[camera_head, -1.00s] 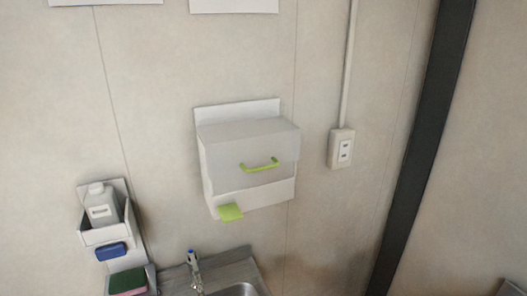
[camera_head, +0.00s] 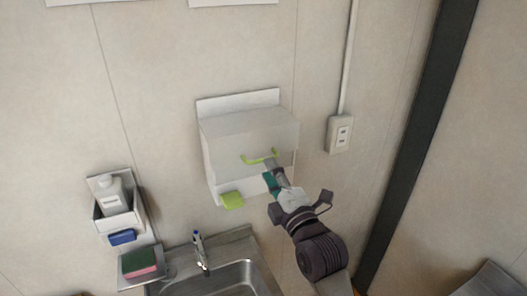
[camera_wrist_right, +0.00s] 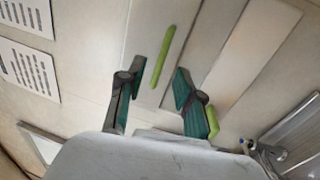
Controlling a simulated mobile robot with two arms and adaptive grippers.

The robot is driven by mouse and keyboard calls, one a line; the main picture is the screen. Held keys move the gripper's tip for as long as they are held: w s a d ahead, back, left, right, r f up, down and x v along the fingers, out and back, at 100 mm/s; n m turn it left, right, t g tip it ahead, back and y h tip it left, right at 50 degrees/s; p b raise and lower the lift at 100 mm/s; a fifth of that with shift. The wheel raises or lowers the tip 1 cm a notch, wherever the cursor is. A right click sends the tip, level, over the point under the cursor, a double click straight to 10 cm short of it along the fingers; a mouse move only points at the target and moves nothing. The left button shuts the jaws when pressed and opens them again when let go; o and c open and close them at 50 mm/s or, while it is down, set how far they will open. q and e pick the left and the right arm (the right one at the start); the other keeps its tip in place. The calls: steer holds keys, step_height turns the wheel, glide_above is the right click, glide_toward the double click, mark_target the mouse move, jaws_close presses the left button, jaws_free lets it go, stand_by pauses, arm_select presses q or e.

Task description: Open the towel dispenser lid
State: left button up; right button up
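The white towel dispenser (camera_head: 222,135) is mounted on the wall, and its boxy lid (camera_head: 262,129) is down. A green bar handle (camera_head: 249,160) is on the lid's front. In the right wrist view, the gripper (camera_wrist_right: 160,80) is open, and the green handle (camera_wrist_right: 163,56) shows in line with the gap between the two teal-padded fingers. Contact with the handle does not show. A green tab (camera_head: 232,200) sticks out under the dispenser. My left gripper is not in view.
A metal sink (camera_head: 232,281) with a tap (camera_head: 201,252) is below the dispenser. A wall holder with a white bottle (camera_head: 111,196) and a sponge (camera_head: 139,262) are at the left. An outlet (camera_head: 340,134) is on the wall at the right.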

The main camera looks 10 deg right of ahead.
mark_target(252, 139)
steer(key=p+x, duration=0.1)
steer(key=x, duration=0.4)
steer(key=shift+f, duration=0.1)
steer(key=shift+s, duration=0.1)
jaws_close()
